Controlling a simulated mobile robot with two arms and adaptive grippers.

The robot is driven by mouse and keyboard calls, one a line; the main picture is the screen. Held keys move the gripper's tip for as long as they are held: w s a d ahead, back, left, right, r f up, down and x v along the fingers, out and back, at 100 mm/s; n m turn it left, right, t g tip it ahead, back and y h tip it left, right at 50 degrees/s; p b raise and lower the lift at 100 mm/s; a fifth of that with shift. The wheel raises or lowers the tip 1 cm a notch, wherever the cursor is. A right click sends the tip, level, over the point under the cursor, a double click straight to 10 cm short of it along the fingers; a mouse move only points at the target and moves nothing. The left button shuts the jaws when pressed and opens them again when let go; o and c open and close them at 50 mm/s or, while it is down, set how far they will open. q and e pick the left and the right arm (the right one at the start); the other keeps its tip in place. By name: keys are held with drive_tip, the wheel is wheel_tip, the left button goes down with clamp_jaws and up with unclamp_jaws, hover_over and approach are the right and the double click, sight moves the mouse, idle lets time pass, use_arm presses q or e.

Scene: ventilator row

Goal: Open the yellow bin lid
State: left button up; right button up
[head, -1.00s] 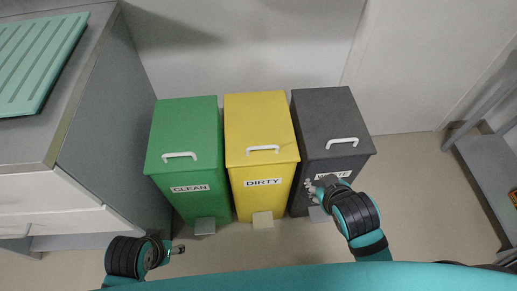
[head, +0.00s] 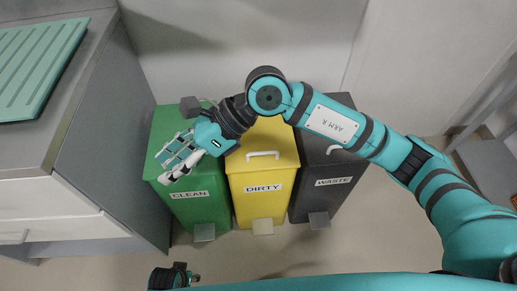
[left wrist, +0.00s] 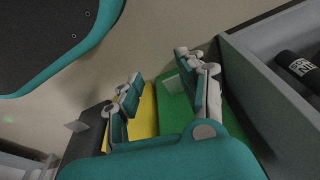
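The yellow bin (head: 262,205), labelled DIRTY, stands in the middle of the row with its lid (head: 275,137) closed. A white handle (head: 262,154) lies across the lid's front, and a grey pedal (head: 262,228) is at its foot. My right arm crosses above the bins and hides the back of the yellow lid. My right gripper (head: 174,160) hangs over the green bin's lid, left of the yellow handle, its fingers apart and empty. My left gripper (left wrist: 163,95) is open and empty; it shows low in the head view (head: 192,277). The yellow bin (left wrist: 146,112) also shows between its fingers.
The green CLEAN bin (head: 199,209) stands close on the left, the dark WASTE bin (head: 313,200) close on the right. A grey counter (head: 105,140) with drawers is at far left. Floor in front is clear. A grey rack (head: 490,165) is at right.

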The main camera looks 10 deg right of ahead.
drive_tip(key=w+d+f+n+t+h, duration=0.1)
drive_tip(key=w+d+f+t+h, duration=0.2)
drive_tip(key=w+d+f+h, duration=0.35)
use_arm(q)
wheel_tip(320, 180, down, 5)
drive_tip(key=s, duration=0.3)
use_arm(e)
drive_tip(key=t+h, duration=0.2)
drive_tip(key=h, duration=0.3)
approach(259, 153)
drive_tip(key=shift+y, duration=0.25)
drive_tip(key=f, duration=0.2)
drive_tip(key=f+b, duration=0.1)
drive_tip(key=f, duration=0.1)
drive_tip(key=w+f, duration=0.1)
drive_tip(key=f, duration=0.2)
drive_tip(key=shift+w+d, duration=0.1)
drive_tip(key=shift+w+f, duration=0.1)
drive_tip(key=shift+f, duration=0.4)
drive_tip(key=c, duration=0.6)
use_arm(q)
drive_tip(key=w+r, duration=0.2)
drive_tip(key=r, duration=0.1)
drive_tip(key=shift+w+r, duration=0.25)
drive_tip(key=shift+w, duration=0.1)
use_arm(e)
clamp_jaws()
use_arm(q)
drive_tip(key=shift+w, duration=0.25)
